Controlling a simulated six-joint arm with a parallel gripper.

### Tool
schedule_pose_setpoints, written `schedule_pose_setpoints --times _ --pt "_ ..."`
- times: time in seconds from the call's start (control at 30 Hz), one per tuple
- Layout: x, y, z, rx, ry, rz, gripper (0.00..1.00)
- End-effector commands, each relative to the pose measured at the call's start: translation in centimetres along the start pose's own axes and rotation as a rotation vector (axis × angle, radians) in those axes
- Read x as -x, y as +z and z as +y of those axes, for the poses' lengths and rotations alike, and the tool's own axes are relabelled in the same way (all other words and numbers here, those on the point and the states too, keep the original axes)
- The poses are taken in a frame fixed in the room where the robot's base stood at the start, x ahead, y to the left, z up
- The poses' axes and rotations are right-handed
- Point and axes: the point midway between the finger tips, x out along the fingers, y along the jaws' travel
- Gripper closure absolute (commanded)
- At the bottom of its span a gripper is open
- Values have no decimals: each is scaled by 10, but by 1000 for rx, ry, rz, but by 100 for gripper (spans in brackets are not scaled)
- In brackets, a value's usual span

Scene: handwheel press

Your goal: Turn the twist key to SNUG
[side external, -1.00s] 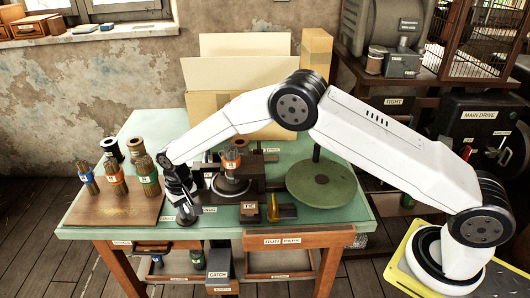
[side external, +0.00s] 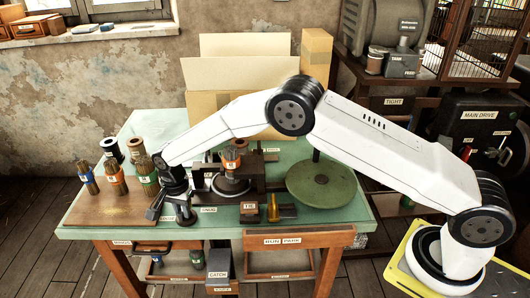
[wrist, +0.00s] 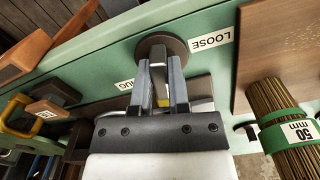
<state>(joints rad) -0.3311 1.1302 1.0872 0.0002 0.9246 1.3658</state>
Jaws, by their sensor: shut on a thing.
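The twist key shows in the wrist view as a round brown base (wrist: 160,46) with its grip between my fingers. My gripper (wrist: 160,80) is shut on the key's grip. The fingers hide most of the grip, and I cannot tell where the key points. A LOOSE label (wrist: 212,42) lies right of the key in the wrist view. A partly hidden label (wrist: 68,91) ending in UG lies to its left. In the side view my gripper (side external: 172,208) is at the table's front edge, over the key's base (side external: 186,220), with the SNUG label (side external: 208,210) just to the right.
A wooden board (side external: 112,214) with several banded rod bundles stands left of the key. The press (side external: 232,184) holds an orange-banded bundle behind and right. A round green disc (side external: 320,184) is farther right. A small brown block (side external: 249,209) and a yellow piece (side external: 273,208) stand near the front.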

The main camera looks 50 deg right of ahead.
Motion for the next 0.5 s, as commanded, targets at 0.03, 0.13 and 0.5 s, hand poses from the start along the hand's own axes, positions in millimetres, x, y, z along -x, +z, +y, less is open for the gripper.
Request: schedule_pose_setpoints --times 0.03,0.13,0.5 --pt "1 0 -1 -45 -1 1 100" --pt "1 0 -2 -140 -2 1 100" --pt "1 -2 -6 -487 -3 1 100"
